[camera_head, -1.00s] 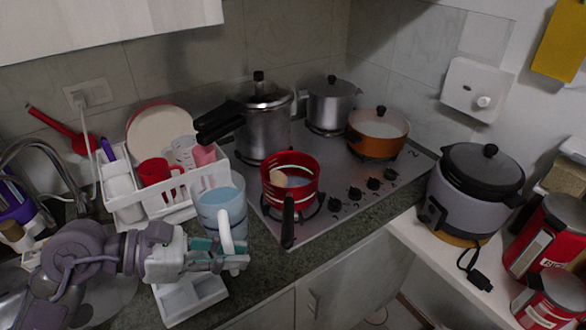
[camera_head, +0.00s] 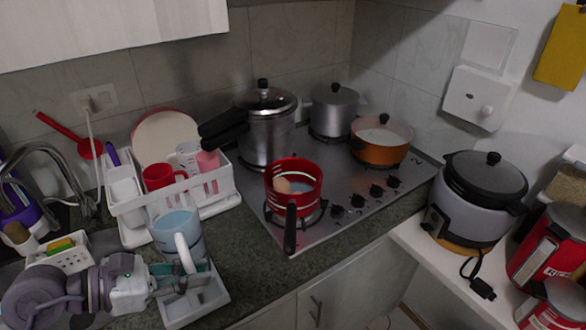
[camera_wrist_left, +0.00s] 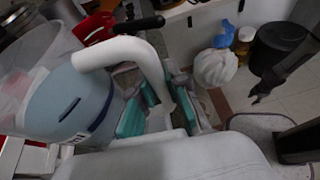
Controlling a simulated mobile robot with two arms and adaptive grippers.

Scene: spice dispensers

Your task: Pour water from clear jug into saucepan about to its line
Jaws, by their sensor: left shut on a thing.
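The clear jug (camera_head: 176,225) has a white handle and bluish water inside. It is upright in the head view, in front of the white dish rack. My left gripper (camera_head: 182,280) is shut on the jug's handle. In the left wrist view the handle (camera_wrist_left: 138,52) passes between the teal fingers of my left gripper (camera_wrist_left: 155,112), beside the jug body (camera_wrist_left: 75,95). The red saucepan (camera_head: 294,187) stands on the front left burner, to the right of the jug, its black handle pointing forward. A brownish rounded thing shows inside it; its line and water level are unclear.
The dish rack (camera_head: 135,222) holds cups and a plate behind the jug. A white tray (camera_head: 214,293) lies at the counter's front. A pressure cooker (camera_head: 268,140), a grey pot (camera_head: 333,112) and an orange pan (camera_head: 380,152) stand around the saucepan. Bare counter lies between jug and saucepan.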

